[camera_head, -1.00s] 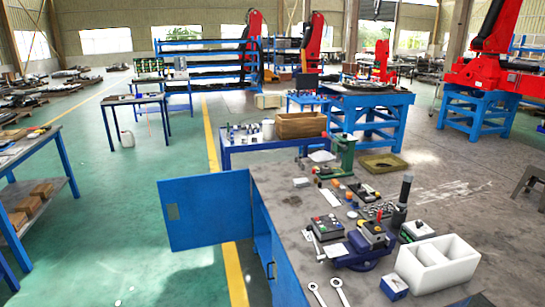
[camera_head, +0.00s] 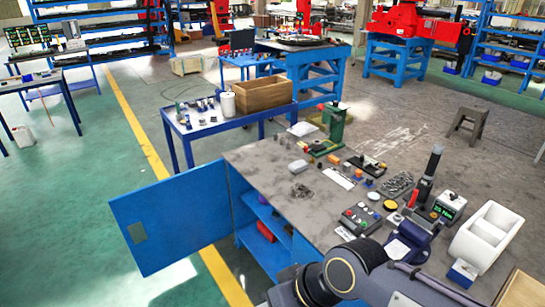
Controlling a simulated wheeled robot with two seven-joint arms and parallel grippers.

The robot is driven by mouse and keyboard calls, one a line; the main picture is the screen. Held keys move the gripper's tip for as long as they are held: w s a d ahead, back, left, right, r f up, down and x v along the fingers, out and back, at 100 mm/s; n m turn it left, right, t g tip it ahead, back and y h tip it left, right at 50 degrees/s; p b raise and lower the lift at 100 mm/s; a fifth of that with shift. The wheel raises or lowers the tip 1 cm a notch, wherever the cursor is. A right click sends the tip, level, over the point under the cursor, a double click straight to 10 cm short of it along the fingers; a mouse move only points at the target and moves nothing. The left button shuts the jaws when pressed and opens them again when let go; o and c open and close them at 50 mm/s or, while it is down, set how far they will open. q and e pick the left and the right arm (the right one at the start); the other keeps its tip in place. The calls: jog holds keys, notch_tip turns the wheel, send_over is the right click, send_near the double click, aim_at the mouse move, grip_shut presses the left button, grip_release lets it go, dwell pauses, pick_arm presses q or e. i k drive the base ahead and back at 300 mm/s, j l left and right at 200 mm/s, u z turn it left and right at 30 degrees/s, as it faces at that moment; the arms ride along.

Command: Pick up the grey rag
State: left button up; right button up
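I cannot pick out the grey rag for certain. A small crumpled grey heap (camera_head: 300,191) lies on the left part of the grey workbench top (camera_head: 262,163); it is too small to tell whether it is cloth. Neither of my grippers is in view.
The blue cabinet door (camera_head: 170,219) under the bench stands open to the left. A wooden crate (camera_head: 263,95) stands on a blue table behind. Green floor lies clear at left.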

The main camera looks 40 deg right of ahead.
aim_at(295, 167)
jog(key=i+z, duration=0.45)
jog(key=i+j+z, duration=0.45)
jog(key=i, duration=0.2)
jog(key=i+z, duration=0.2)
jog(key=z, duration=0.3)
jog(key=i+j+z, duration=0.1)
jog(key=z, duration=0.35)
jog(key=i+j+z, duration=0.2)
jog(key=z, duration=0.3)
jog(key=i+j+z, duration=0.25)
jog(key=z, duration=0.25)
jog(key=i+j+z, duration=0.1)
jog(key=j+z, duration=0.15)
jog(key=z, duration=0.25)
jog(key=i+j+z, duration=0.15)
jog(key=j+z, duration=0.2)
jog(key=i+j+z, duration=0.1)
jog(key=j+z, duration=0.25)
